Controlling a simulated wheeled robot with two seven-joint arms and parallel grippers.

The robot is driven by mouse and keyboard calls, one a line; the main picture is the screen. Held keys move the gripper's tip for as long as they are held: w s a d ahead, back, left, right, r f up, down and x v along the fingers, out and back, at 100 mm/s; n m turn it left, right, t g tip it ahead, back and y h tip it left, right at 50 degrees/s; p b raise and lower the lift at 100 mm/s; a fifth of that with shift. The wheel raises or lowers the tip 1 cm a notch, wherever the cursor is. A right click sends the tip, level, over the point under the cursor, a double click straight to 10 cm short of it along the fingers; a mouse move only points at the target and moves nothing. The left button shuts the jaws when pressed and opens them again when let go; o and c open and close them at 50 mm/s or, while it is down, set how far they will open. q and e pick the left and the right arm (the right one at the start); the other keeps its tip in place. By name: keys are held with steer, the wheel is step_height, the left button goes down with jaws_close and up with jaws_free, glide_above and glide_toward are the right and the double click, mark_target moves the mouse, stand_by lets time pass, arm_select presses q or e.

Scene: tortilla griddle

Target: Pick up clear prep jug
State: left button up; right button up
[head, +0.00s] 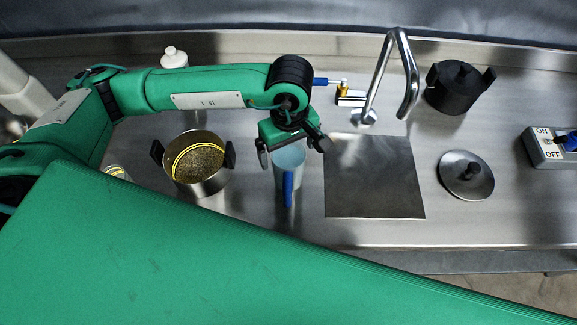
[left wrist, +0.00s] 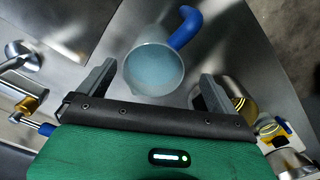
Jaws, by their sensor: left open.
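The clear prep jug (head: 289,160) is a translucent pale-blue vessel with a blue handle, standing on the steel counter. In the head view its handle points toward the counter's front edge. My left gripper (head: 291,147) is open and directly over the jug, with one finger on each side of it. In the left wrist view the jug (left wrist: 153,69) sits between the two spread fingers, and its blue handle points up and to the right. I cannot tell whether the fingers touch it. My right gripper is not in view.
A steel pot (head: 198,171) with dark handles stands left of the jug. A sink area (head: 374,177) with a tall faucet (head: 405,75) lies to the right. Beyond are a black pot (head: 458,88), a round lid (head: 466,175) and an ON/OFF switch box (head: 549,148). A white bottle (head: 174,58) stands behind my arm.

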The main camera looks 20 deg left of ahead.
arm_select(q)
steer(key=f+p, duration=0.1)
steer(key=f, duration=0.2)
steer(key=f+p, duration=0.2)
steer(key=f, duration=0.1)
steer(key=shift+w+d+f, duration=0.2)
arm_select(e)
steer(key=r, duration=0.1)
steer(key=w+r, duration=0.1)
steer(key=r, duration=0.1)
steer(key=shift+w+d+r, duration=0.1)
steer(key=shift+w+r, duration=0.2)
arm_select(q)
steer(key=shift+c, duration=0.5)
steer(key=c, duration=1.4)
